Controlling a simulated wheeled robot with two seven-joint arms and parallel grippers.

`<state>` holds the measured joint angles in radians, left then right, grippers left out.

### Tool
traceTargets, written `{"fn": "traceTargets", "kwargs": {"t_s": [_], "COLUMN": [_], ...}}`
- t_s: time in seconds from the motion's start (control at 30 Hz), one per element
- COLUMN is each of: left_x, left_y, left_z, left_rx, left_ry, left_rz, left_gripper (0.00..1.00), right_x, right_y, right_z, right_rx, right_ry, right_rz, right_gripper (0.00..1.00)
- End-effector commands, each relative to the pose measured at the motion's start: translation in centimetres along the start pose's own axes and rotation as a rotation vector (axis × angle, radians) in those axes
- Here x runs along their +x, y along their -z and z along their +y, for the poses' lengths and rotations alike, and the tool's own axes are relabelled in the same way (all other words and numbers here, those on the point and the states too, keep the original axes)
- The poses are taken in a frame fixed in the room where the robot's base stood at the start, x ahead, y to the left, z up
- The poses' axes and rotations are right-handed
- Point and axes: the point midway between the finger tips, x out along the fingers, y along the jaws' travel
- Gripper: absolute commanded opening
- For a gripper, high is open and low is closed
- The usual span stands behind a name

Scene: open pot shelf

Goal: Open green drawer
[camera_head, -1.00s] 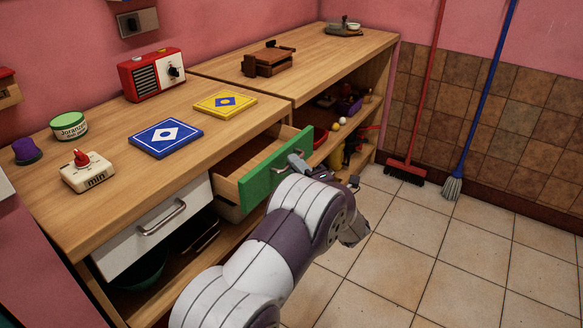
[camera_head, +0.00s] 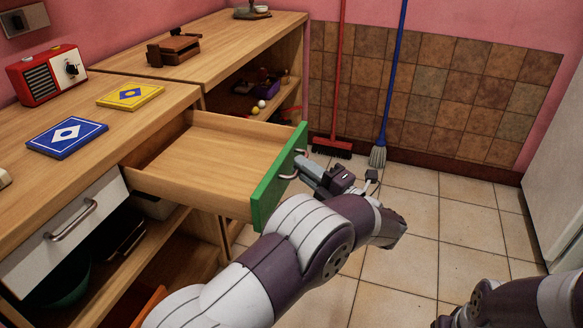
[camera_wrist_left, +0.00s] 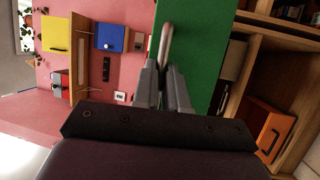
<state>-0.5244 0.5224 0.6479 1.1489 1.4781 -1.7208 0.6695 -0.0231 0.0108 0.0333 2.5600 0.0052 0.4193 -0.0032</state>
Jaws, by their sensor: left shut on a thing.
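The green drawer (camera_head: 268,200) is pulled well out from the wooden counter, and its bare wooden inside (camera_head: 210,160) shows empty. Its metal handle (camera_head: 291,168) is on the green front. My left gripper (camera_head: 303,166) is shut on this handle. In the left wrist view the fingers (camera_wrist_left: 163,75) close around the handle (camera_wrist_left: 166,40) against the green front (camera_wrist_left: 205,50). My right arm shows at the lower right of the head view; its gripper cannot be made out.
A white drawer (camera_head: 65,235) is shut at the left. Blue (camera_head: 67,137) and yellow (camera_head: 130,94) tiles and a red radio (camera_head: 46,74) lie on the counter. A red broom (camera_head: 333,146) and a blue mop (camera_head: 378,155) lean on the back wall. The tiled floor (camera_head: 410,235) is clear.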

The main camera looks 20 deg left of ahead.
Motion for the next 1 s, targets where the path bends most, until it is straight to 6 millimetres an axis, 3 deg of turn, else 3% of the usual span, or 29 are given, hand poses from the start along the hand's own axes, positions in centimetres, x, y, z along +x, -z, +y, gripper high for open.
{"fn": "traceTargets", "kwargs": {"t_s": [0.37, 0.4, 0.47, 0.77, 0.87, 1.0], "left_x": [-0.2, -0.2, -0.2, -0.3, -1.5, -5.1], "left_y": [-0.1, -0.1, -0.1, -0.1, -0.1, -0.1], "left_z": [-0.1, -0.1, -0.1, 0.0, 0.1, 0.3], "left_rx": [0.003, 0.003, 0.002, 0.001, 0.001, 0.003], "left_ry": [0.001, 0.001, 0.001, 0.000, 0.001, -0.001], "left_rz": [0.001, 0.001, 0.001, 0.000, -0.003, -0.005], "left_gripper": [0.00, 0.19, 0.37, 0.37, 0.37, 0.37], "right_x": [0.0, 0.1, 0.1, 0.0, -0.4, -1.2], "right_y": [0.0, 0.0, 0.0, 0.0, 0.1, 0.1], "right_z": [0.0, 0.0, 0.0, 0.0, 0.0, 0.0], "right_rx": [0.000, 0.000, 0.000, 0.000, 0.000, 0.000], "right_ry": [0.000, 0.000, 0.000, 0.000, 0.000, 0.000], "right_rz": [0.000, 0.000, 0.000, 0.000, 0.000, 0.000], "right_gripper": [0.43, 0.43, 0.43, 0.43, 0.43, 0.43]}}
